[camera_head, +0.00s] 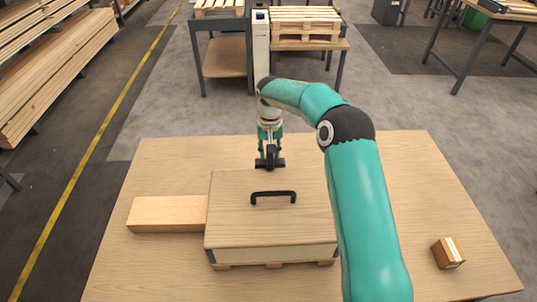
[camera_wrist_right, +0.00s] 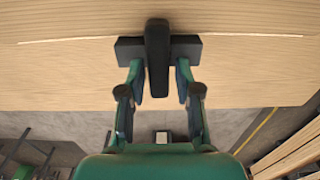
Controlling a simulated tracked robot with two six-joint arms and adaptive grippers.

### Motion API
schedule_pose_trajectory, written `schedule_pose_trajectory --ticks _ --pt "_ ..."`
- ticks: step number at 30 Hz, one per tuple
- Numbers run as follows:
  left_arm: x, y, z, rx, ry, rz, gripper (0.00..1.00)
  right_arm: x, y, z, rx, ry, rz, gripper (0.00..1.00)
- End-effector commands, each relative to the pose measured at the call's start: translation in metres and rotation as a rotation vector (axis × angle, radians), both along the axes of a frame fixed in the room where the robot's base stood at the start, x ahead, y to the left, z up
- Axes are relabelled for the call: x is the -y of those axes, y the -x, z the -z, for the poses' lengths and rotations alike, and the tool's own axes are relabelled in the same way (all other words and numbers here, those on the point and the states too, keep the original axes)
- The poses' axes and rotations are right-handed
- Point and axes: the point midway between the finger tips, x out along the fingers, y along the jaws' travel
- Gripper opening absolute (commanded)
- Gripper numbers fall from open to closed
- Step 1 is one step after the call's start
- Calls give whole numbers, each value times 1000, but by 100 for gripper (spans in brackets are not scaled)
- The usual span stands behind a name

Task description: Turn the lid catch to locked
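The wooden box (camera_head: 230,225) has a flat lid with a black bar handle (camera_head: 273,196). The black lid catch (camera_head: 270,163) sits at the lid's far edge. In the right wrist view the catch's lever (camera_wrist_right: 157,58) stands crosswise over its dark base bar (camera_wrist_right: 187,47). My right gripper (camera_head: 270,147) points down at the catch; it also shows in the right wrist view (camera_wrist_right: 160,75). Its fingers are apart, one on each side of the lever, with narrow gaps visible to it. My left gripper is in neither view.
A wooden block (camera_head: 168,213) lies against the box's left side. A small brown block with a pale stripe (camera_head: 448,253) is on the table (camera_head: 420,180) at right. My right arm covers part of the box's right side. The table's front left is clear.

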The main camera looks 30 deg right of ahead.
Motion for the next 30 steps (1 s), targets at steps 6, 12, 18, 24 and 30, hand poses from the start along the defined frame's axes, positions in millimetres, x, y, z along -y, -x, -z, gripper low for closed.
schedule_pose_trajectory --ticks 6,12,18,24,30 --pt "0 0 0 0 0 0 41 -1 2 3 -10 -4 0 48" --pt "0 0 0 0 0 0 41 -2 3 2 -14 -5 1 48" --pt "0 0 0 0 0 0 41 -2 2 -19 -11 -4 1 48" --pt "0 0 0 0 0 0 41 -2 1 -59 -8 -4 2 48" --pt "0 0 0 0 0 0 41 -2 0 -95 -10 -3 0 48"
